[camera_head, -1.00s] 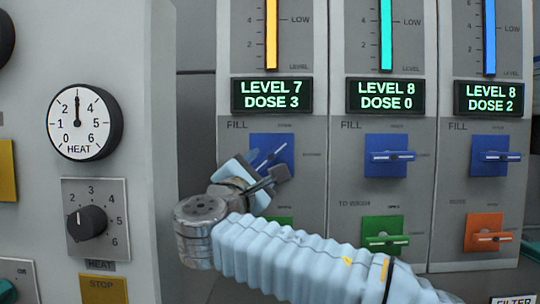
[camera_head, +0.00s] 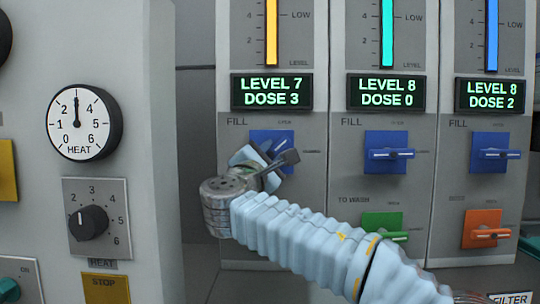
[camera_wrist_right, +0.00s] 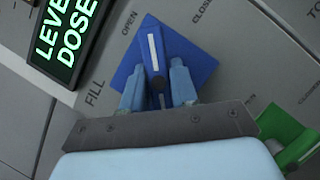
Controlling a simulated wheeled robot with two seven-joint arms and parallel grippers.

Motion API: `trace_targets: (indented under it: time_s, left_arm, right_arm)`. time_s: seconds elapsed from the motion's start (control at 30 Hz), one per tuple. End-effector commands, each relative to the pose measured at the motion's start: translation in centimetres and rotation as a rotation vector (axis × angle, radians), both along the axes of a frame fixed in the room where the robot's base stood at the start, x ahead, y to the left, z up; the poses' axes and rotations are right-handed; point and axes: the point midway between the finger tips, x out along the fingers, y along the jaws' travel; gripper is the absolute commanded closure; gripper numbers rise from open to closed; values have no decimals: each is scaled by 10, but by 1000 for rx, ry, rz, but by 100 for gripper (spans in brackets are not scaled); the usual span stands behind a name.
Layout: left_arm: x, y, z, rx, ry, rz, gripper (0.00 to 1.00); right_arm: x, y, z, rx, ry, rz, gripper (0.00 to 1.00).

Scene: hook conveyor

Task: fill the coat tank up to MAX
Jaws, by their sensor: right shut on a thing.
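The leftmost tank panel shows a yellow level bar (camera_head: 271,32) and a display (camera_head: 271,92) reading LEVEL 7, DOSE 3. No tank name is visible. Below it is a blue FILL valve plate (camera_head: 258,138), partly hidden by my right gripper (camera_head: 272,162). In the right wrist view, my right gripper (camera_wrist_right: 158,85) is shut on the blue valve handle (camera_wrist_right: 153,52) with the white stripe, one finger on each side. The handle points between the OPEN and CLOSED marks. My left gripper is out of view.
The middle and right tanks have FILL valves (camera_head: 389,153) (camera_head: 495,154) with level handles and displays reading LEVEL 8. A green valve (camera_wrist_right: 288,138) lies close to my right gripper. An orange valve (camera_head: 487,230) is at lower right. A heat cabinet (camera_head: 160,120) stands left.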

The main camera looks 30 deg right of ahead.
Motion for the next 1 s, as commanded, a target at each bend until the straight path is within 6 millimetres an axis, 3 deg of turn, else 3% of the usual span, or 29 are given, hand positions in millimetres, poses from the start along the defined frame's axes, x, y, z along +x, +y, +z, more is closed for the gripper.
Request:
trace_targets:
  time_s: [0.37,1.0]
  left_arm:
    - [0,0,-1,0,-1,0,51]
    - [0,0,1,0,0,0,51]
  right_arm:
    - [0,0,0,50,-30,-1,100]
    - [0,1,1,443,-269,-1,100]
